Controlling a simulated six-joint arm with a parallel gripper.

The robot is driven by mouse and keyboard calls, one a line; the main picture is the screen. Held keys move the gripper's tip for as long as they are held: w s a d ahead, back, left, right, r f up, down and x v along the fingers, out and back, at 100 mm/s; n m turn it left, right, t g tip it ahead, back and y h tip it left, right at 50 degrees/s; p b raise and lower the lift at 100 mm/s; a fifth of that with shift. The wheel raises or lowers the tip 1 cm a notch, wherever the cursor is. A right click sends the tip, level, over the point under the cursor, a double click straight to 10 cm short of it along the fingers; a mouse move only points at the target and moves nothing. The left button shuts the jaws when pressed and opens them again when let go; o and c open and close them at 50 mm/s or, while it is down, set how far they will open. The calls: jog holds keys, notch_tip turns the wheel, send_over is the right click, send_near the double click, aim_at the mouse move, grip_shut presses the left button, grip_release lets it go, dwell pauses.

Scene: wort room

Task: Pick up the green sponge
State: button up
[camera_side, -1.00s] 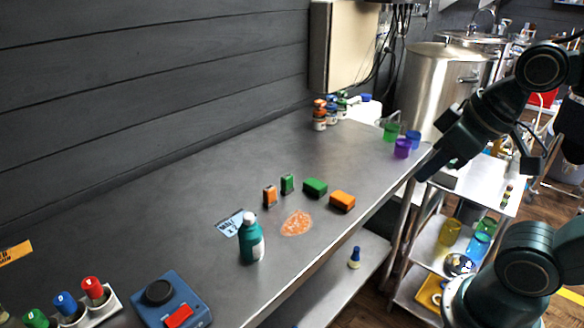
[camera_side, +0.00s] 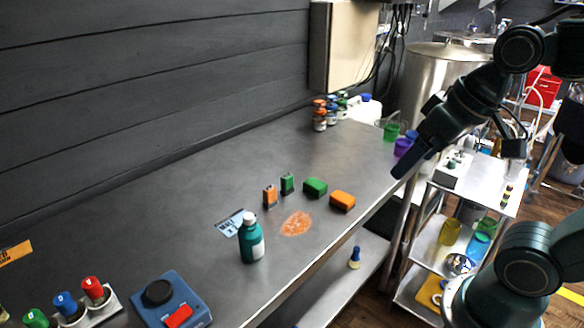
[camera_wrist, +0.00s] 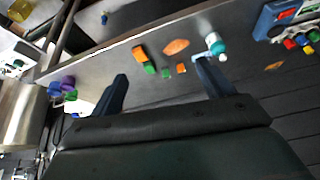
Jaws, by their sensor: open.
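The green sponge (camera_side: 315,187) lies flat on the steel table, just left of an orange sponge (camera_side: 342,201). A small upright green block (camera_side: 287,183) and an upright orange block (camera_side: 269,195) stand to its left. In the wrist view the green sponge (camera_wrist: 149,68) shows between the fingers, beyond their tips, beside the orange sponge (camera_wrist: 139,53). My gripper (camera_side: 403,172) is at the table's right edge in the side view, above and to the right of the sponges, touching nothing. In the wrist view my gripper (camera_wrist: 160,70) has its two fingers wide apart and empty.
A teal bottle (camera_side: 251,238) stands by an orange patch (camera_side: 296,223) on the table. Purple (camera_side: 402,147) and green (camera_side: 391,132) cups stand near the far right edge. A blue device (camera_side: 172,300) is at the front. The table around the sponges is mostly clear.

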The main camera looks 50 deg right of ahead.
jog(key=w+d+r+m+g, duration=0.15)
jog(key=w+m, duration=0.25)
jog(key=w, duration=0.4)
jog(key=m+g, duration=0.4)
jog(key=m, duration=0.9)
send_over(315, 183)
jog(key=shift+s+d+f, duration=0.1)
jog(key=shift+f, duration=4.85)
jog(key=shift+d+f, duration=0.1)
jog(key=shift+f, duration=4.85)
jog(key=shift+f, duration=0.1)
jog(key=shift+a+f, duration=0.15)
jog(key=shift+f, duration=2.4)
jog(key=c, duration=1.1)
